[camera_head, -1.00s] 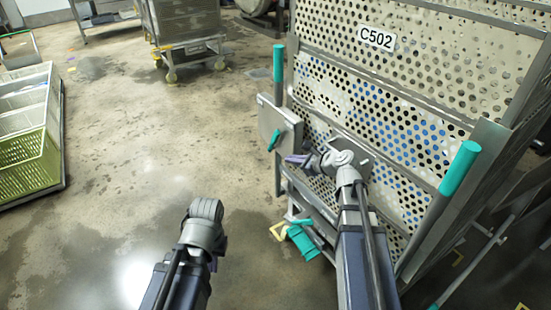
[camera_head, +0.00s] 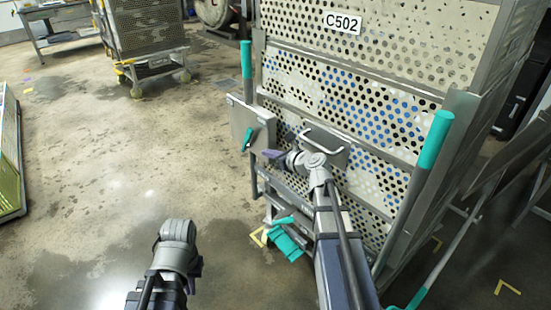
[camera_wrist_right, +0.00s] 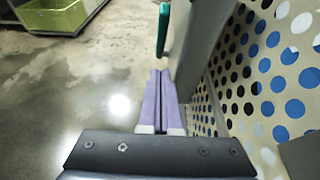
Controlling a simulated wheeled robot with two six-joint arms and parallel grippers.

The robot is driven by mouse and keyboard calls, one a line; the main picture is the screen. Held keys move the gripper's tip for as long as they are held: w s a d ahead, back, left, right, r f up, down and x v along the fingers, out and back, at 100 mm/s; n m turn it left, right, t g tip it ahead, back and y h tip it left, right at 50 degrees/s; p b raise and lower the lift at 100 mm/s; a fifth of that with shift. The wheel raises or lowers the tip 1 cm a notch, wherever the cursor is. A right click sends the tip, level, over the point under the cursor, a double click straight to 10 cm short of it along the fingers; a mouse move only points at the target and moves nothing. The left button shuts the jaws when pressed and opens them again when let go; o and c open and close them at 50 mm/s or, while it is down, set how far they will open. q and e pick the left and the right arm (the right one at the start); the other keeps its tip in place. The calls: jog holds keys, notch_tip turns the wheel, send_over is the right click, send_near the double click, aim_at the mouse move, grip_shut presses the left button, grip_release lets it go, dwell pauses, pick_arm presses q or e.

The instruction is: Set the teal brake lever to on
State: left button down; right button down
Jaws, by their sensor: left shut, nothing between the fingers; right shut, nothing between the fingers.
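A teal lever (camera_head: 247,138) sits on the face of a grey plate (camera_head: 262,118) at the left side of the perforated cart (camera_head: 390,110). It is tilted in the head view, and it also shows at the top of the right wrist view (camera_wrist_right: 163,28). Lower, near the floor, are a teal pedal-like piece (camera_head: 287,243) and a small teal bar (camera_head: 284,220). I cannot tell an on mark. My right gripper (camera_head: 271,154) is shut and empty, just right of and below the plate lever, apart from it. My left gripper (camera_head: 190,286) is low, shut, its fingers mostly hidden by the wrist.
The cart bears a C502 label (camera_head: 342,23) and teal upright grips (camera_head: 246,60) and (camera_head: 436,138). A metal handle (camera_head: 325,143) stands out near my right wrist. A green crate (camera_head: 10,190) is at the left edge and another cart (camera_head: 145,35) behind. The floor between is clear.

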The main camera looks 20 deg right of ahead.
aim_at(249, 141)
jog(key=shift+w+a+r+p, duration=0.15)
jog(key=shift+w+a, duration=0.25)
jog(key=shift+w, duration=0.75)
jog(key=shift+w+a+p, duration=0.2)
jog(key=shift+w+a, duration=0.25)
jog(key=shift+w, duration=0.65)
jog(key=shift+w+a+r+p, duration=0.15)
jog(key=shift+w+a, duration=0.25)
jog(key=shift+w, duration=0.75)
